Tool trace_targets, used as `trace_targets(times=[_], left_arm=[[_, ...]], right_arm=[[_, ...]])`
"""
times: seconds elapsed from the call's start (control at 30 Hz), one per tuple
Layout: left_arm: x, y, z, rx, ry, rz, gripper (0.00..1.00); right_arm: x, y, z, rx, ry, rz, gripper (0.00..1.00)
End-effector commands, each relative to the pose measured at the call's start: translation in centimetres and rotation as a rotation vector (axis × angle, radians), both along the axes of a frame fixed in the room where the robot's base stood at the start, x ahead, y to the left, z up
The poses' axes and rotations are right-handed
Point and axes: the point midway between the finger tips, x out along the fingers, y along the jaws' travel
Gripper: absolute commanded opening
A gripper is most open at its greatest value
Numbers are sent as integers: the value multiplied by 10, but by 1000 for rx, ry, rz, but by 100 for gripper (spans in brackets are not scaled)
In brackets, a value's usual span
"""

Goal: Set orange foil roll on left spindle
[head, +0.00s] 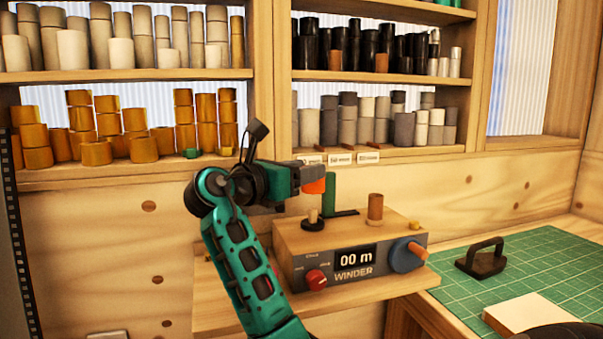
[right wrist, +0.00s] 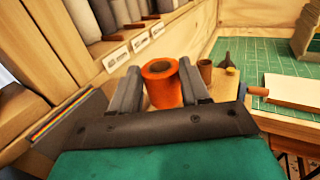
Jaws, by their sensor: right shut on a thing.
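My right gripper (head: 312,176) is shut on the orange foil roll (head: 314,187), which hangs upright between the fingers. In the right wrist view the orange roll (right wrist: 162,86) shows its open core between the two fingers. The winder (head: 340,265) is a wooden box with a grey front panel reading 00 m. Its left spindle (head: 313,216) is a short pale peg on a dark base, a little below the held roll, with a visible gap between them. A brown cylinder (head: 375,207) stands at the winder's right. My left gripper is not in view.
A green post (head: 329,192) stands close behind the left spindle. The winder has a red knob (head: 316,279) and a blue crank wheel (head: 408,255). Shelves of foil rolls (head: 135,120) line the wall behind. A green cutting mat (head: 545,265) with a dark-handled tool (head: 482,259) lies right.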

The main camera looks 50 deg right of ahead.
Motion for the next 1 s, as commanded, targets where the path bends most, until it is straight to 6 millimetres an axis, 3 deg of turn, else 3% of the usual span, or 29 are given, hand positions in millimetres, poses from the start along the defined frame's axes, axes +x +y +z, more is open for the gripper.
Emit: trace_targets(times=[0.5,1.0], left_arm=[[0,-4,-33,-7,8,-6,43],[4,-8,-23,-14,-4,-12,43]], right_arm=[[0,0,-24,-1,0,0,15],[0,0,-46,0,1,0,15]])
